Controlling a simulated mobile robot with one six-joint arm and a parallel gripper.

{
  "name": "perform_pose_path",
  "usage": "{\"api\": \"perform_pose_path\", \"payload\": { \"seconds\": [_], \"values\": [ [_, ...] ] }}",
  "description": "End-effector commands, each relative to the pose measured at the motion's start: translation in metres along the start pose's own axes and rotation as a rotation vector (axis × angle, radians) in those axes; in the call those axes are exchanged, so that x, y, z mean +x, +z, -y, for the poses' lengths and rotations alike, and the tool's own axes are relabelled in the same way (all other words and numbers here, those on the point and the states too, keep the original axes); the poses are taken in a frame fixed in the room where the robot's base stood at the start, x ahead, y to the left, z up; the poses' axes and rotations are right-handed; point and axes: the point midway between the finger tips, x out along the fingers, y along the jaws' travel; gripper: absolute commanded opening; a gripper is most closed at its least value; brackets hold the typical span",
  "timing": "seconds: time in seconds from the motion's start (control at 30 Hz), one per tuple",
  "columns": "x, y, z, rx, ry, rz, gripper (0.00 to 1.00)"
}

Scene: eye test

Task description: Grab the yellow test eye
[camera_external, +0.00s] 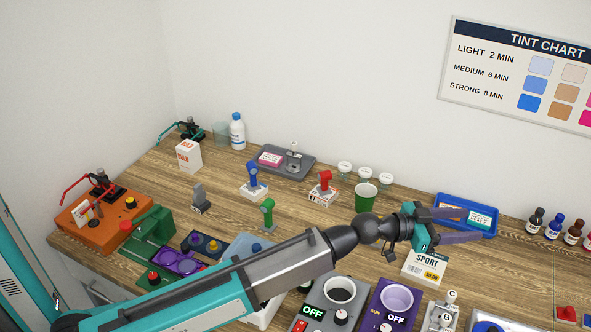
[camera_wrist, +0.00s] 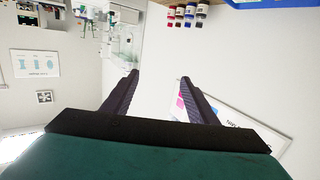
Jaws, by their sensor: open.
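I cannot make out a yellow test eye in either view. My gripper (camera_external: 474,225) is open and empty in the external view, held above the right part of the table with its fingers pointing right. The blue tray (camera_external: 440,204) shows behind the fingers and the SPORT box (camera_external: 424,268) below them. In the wrist view my gripper (camera_wrist: 159,77) has its two fingers apart with only wall and room between them. My arm hides part of the front middle of the table.
A blue piece (camera_external: 252,176) and a red piece (camera_external: 325,181) stand on white boxes; a green one (camera_external: 267,212) stands nearer. A green cup (camera_external: 366,196) is left of my gripper. Bottles (camera_external: 553,227) line the right back. Two cup machines (camera_external: 392,306) stand in front.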

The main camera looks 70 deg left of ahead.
Motion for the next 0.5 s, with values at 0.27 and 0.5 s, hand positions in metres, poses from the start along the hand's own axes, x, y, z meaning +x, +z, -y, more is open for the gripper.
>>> {"api": "perform_pose_path", "payload": {
  "seconds": [0.27,0.5],
  "values": [
    [-0.026,0.044,0.080,0.061,0.078,0.153,0.53],
    [-0.065,0.081,0.136,0.094,0.188,0.253,0.53]
  ]
}}
